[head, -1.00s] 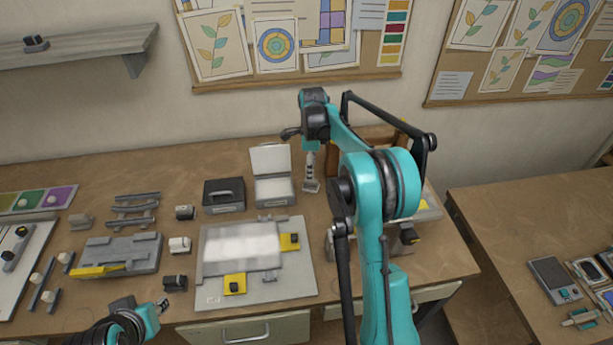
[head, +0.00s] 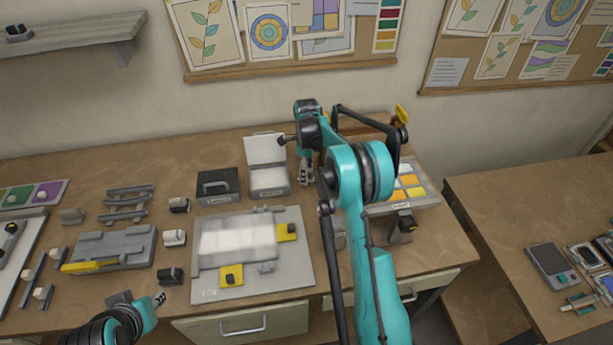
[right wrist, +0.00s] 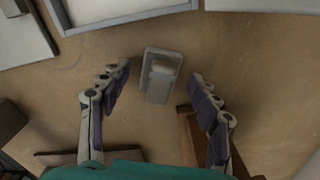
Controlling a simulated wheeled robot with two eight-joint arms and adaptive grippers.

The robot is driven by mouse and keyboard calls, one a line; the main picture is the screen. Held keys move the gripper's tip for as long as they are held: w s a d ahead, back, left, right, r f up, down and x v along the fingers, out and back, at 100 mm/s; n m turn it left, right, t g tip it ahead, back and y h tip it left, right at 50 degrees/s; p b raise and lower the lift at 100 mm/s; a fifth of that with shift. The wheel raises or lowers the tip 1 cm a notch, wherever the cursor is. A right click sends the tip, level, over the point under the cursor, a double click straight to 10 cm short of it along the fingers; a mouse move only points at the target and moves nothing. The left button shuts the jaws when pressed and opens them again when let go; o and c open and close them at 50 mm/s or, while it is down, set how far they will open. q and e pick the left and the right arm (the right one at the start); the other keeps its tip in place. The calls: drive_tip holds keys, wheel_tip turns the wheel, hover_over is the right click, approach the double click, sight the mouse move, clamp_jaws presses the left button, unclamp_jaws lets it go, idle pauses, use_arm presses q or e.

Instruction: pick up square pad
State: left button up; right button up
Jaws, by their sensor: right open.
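My right gripper (right wrist: 160,74) is open, with a gap to the block on both sides. In the head view my right gripper (head: 305,178) points down at the back of the table, right of the open lidded box (head: 268,182); the block is not clear there. My left gripper (head: 158,299) is low at the front left, its jaws too small to judge.
A light panel (head: 300,265) with yellow-based pieces lies mid-table. A black case (head: 218,198) stands left of the open box. A tray of yellow and orange panes (head: 427,186) is at right, partly behind my arm. A wooden piece (right wrist: 190,140) lies near my right finger.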

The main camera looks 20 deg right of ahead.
drive_tip(key=c, duration=1.3)
drive_tip(key=shift+r, duration=0.15)
drive_tip(key=shift+c, duration=0.2)
wheel_tip(320, 180, up, 10)
drive_tip(key=shift+f+p, duration=0.1)
drive_tip(key=shift+p, duration=1.1)
drive_tip(key=shift+o, duration=1.4)
drive_tip(key=shift+c, duration=0.3)
drive_tip(key=shift+s, duration=0.1)
